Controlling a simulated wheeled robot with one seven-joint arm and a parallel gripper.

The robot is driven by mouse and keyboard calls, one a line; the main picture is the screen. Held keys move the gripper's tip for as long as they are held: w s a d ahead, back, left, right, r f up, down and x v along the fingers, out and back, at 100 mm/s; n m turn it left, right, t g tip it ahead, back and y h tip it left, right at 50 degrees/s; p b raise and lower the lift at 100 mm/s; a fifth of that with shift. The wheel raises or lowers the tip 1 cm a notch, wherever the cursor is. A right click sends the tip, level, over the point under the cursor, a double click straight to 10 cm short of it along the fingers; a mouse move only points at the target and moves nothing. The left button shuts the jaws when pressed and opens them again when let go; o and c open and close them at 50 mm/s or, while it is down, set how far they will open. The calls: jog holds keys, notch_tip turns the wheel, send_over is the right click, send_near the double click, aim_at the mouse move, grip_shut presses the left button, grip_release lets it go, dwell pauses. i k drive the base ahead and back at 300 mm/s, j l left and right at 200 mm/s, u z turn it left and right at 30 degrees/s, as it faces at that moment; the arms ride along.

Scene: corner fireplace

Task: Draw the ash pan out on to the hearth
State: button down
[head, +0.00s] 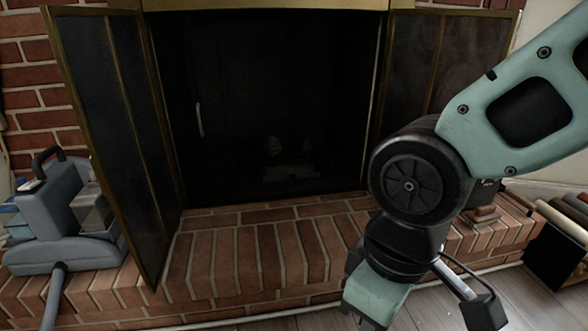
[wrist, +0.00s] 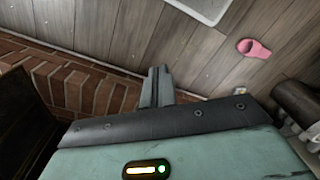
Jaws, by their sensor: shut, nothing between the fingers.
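The firebox (head: 265,90) is very dark inside. A low greyish flat shape (head: 290,173) lies on its floor, with two pale rounded lumps just above it; it may be the ash pan, but it is too dark to tell. The brick hearth (head: 250,260) in front of the opening is bare there. My gripper's fingers (wrist: 156,88) are together and empty in the wrist view, above the wooden floor beside the hearth's brick edge. In the head view the hand hangs at the hearth's front right, its fingertips below the picture.
Brass-framed glass doors stand open at the left (head: 115,130) and right (head: 440,60). A grey vacuum-like machine (head: 65,225) sits on the hearth's left. A dark box of rolls (head: 560,240) stands at the right. A pink slipper-like thing (wrist: 254,48) lies on the floor.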

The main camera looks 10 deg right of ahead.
aim_at(290, 166)
jog(key=i+u, duration=0.25)
jog(key=i, duration=0.3)
jog(key=i+l+u, duration=0.3)
jog(key=i, duration=0.25)
jog(key=j, duration=0.1)
